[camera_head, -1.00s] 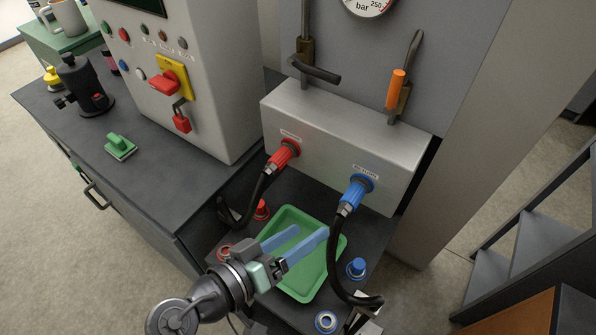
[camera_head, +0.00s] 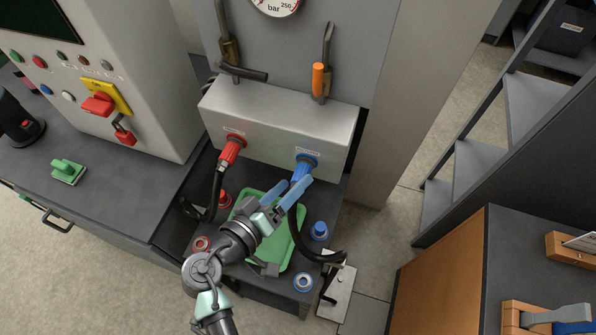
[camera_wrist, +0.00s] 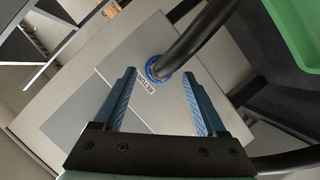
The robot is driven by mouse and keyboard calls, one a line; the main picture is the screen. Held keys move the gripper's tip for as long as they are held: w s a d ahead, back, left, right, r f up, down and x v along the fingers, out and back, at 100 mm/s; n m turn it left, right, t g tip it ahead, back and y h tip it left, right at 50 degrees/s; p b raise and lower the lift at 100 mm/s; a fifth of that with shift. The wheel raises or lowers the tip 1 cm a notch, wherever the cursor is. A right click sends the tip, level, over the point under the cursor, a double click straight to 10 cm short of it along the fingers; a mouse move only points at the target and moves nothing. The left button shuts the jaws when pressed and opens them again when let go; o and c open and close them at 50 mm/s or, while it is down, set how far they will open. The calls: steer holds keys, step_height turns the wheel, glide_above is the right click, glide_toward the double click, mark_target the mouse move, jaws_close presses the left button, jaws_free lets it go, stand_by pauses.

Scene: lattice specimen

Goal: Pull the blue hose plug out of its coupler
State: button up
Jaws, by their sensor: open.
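The blue hose plug (camera_head: 301,169) sits in its coupler on the front of the silver metal block (camera_head: 285,118), under a small label. A black hose (camera_head: 292,222) hangs from it. In the wrist view the blue plug (camera_wrist: 154,67) shows as a blue ring, largely covered by the black hose (camera_wrist: 198,38), beside the "RETURN" label. My gripper (camera_head: 292,186) is open, its two blue fingers just in front of the plug and hose. In the wrist view my gripper (camera_wrist: 158,75) has the blue ring between its fingertips. I cannot tell whether either finger touches it.
A red hose plug (camera_head: 231,151) is in the coupler to the left. Below are a green tray (camera_head: 296,240), a blue cap (camera_head: 319,231) and a blue-and-white ring (camera_head: 303,282).

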mark_target(294, 183)
steer(key=shift+x, duration=1.8)
jaws_close()
